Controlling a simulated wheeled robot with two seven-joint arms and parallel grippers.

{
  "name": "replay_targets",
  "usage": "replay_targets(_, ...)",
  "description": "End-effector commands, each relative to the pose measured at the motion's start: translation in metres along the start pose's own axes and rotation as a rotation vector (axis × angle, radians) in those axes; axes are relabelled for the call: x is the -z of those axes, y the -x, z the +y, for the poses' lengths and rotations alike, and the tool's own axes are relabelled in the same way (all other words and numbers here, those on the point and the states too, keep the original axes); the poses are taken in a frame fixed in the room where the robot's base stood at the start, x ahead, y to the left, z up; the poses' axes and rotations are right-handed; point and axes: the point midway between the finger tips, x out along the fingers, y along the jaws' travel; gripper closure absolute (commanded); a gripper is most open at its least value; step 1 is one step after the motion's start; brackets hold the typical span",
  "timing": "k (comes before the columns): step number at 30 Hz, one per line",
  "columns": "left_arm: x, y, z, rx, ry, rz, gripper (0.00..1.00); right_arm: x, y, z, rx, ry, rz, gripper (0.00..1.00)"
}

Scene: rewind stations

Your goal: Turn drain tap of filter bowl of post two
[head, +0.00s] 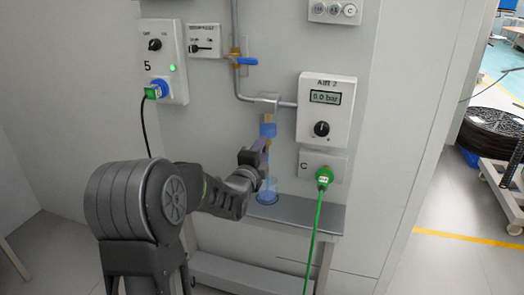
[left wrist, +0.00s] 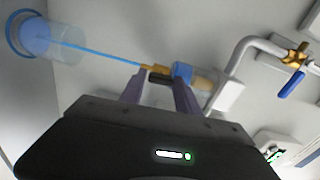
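The filter bowl (head: 268,130) of this post hangs below the wall pipe, with a blue band and an amber part. In the left wrist view its drain tap (left wrist: 155,69) is a brass piece beside the blue band (left wrist: 182,71). A thin blue stream runs from the tap into a clear cup (left wrist: 50,42), which stands on the shelf in the head view (head: 267,192). My left gripper (head: 260,153) is at the tap. Its fingertips (left wrist: 160,82) are apart with a dark piece between them; whether they grip it is unclear. My right gripper is out of view.
A gauge box (head: 325,110) reading 0.0 bar and a green plug (head: 324,177) with its cable are close on the right. A blue-handled pipe valve (head: 243,61) is above. A switch box (head: 162,60) marked 5 is at left. The shelf (head: 315,212) lies below.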

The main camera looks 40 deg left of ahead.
Motion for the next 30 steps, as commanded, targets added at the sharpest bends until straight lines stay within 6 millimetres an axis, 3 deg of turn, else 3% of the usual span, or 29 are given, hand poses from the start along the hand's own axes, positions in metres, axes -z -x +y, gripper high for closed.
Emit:
replay_targets(6, 0.000, 0.000, 0.000, 0.001, 0.000, 0.000, 0.44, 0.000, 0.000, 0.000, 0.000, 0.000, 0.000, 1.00)
replay_targets(17, 0.000, 0.006, -0.001, 0.002, 0.001, 0.000, 0.44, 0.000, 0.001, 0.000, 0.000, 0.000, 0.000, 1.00)
replay_targets(30, -0.001, 0.070, -0.002, 0.001, 0.003, -0.001, 0.44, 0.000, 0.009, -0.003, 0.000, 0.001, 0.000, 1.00)
